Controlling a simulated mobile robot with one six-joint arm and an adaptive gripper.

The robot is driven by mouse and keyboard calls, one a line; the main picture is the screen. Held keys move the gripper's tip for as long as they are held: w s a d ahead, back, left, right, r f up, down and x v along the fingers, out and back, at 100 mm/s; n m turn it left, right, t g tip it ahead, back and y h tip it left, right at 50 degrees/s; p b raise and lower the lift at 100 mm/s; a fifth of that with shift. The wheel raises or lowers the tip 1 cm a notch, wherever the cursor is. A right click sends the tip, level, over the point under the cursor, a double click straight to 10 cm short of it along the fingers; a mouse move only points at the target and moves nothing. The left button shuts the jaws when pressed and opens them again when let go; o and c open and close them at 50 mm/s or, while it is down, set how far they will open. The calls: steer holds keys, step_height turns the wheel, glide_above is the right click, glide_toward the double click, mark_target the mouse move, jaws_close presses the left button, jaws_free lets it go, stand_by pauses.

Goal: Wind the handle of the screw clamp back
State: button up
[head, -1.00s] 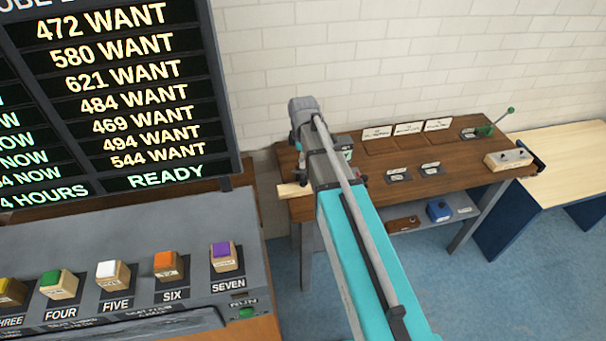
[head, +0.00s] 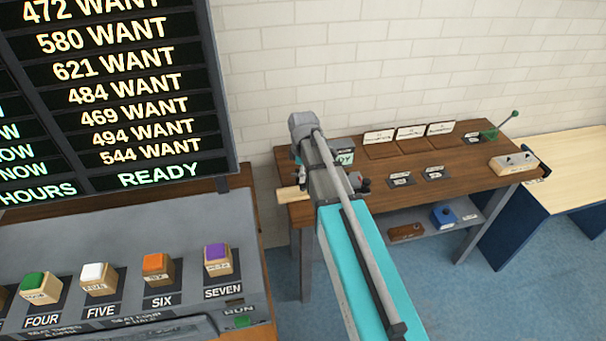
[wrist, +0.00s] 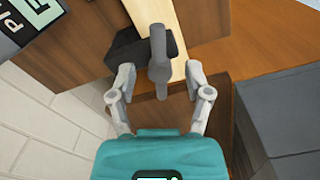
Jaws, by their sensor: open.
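The screw clamp (wrist: 159,62) shows in the wrist view as a dark grey handle and screw end, with a black block (wrist: 127,48) just left of it. It sits at a light wooden strip (wrist: 178,22), which also juts from the bench's left end in the head view (head: 292,194). My gripper (wrist: 160,78) is open, with one finger on each side of the clamp's handle end. I see gaps on both sides and cannot tell the depth. In the head view my arm hides most of the clamp.
A console (head: 120,290) with coloured blocks stands at left. A white brick wall is behind.

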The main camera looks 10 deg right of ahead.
jaws_close()
stand_by(0.3)
steer(key=shift+m, duration=0.8)
jaws_free()
